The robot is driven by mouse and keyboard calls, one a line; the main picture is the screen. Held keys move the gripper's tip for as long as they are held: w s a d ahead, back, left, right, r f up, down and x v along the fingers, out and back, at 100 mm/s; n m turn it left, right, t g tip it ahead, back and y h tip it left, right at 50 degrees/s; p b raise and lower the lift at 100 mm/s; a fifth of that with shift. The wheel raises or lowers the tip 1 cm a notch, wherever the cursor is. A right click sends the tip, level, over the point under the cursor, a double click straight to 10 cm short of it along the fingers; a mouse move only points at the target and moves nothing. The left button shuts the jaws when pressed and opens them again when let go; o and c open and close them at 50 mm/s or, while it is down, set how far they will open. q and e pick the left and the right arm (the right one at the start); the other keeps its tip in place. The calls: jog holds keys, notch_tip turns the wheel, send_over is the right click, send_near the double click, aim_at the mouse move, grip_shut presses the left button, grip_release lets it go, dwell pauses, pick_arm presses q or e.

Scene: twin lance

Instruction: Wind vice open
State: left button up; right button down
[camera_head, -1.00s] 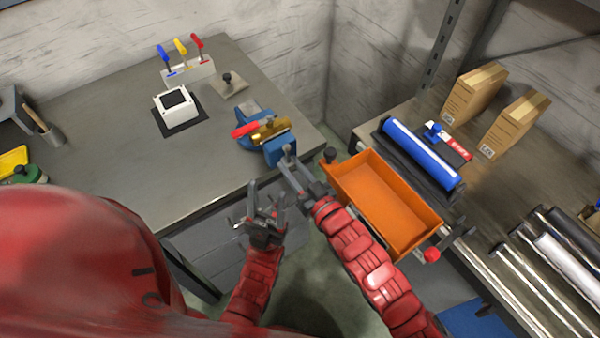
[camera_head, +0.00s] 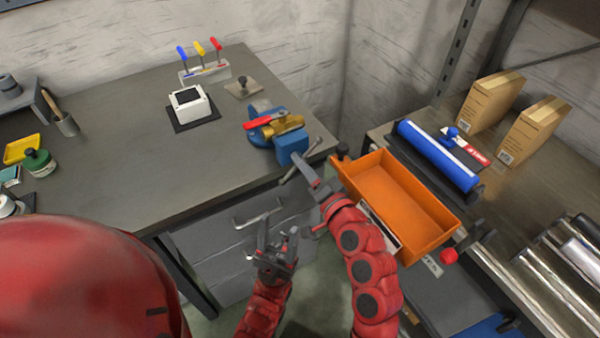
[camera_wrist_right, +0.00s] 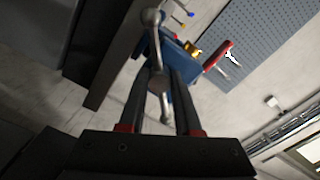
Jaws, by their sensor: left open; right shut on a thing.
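The blue vice (camera_head: 290,148) stands at the right front corner of the grey workbench. A brass piece (camera_head: 285,126) sits at its jaws, with a red lever (camera_head: 258,124) beside it. The vice's grey bar handle (camera_head: 314,145) slants at its front. My right gripper (camera_head: 303,164) is shut on this handle. In the right wrist view the handle (camera_wrist_right: 152,35), with a round end, passes between my fingers (camera_wrist_right: 165,78), and the blue vice (camera_wrist_right: 178,55) is behind. My left gripper (camera_head: 279,238) is open and empty, below the vice and in front of the bench drawers.
An orange tray (camera_head: 392,198) is close to the right of my right forearm. A blue roller (camera_head: 438,155) and two cardboard boxes (camera_head: 493,100) are on the right bench. The workbench's left middle is clear.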

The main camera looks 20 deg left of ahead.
jog(key=m, duration=0.1)
jog(key=m+p, duration=0.1)
jog(key=m, duration=0.1)
jog(key=shift+r, duration=0.3)
jog(key=shift+w+m, duration=0.1)
jog(key=shift+m, duration=0.5)
jog(key=shift+f, duration=0.1)
dwell(0.4)
jog(key=c, duration=0.6)
grip_release()
jog(key=shift+a+f, duration=0.1)
jog(key=shift+f, duration=0.1)
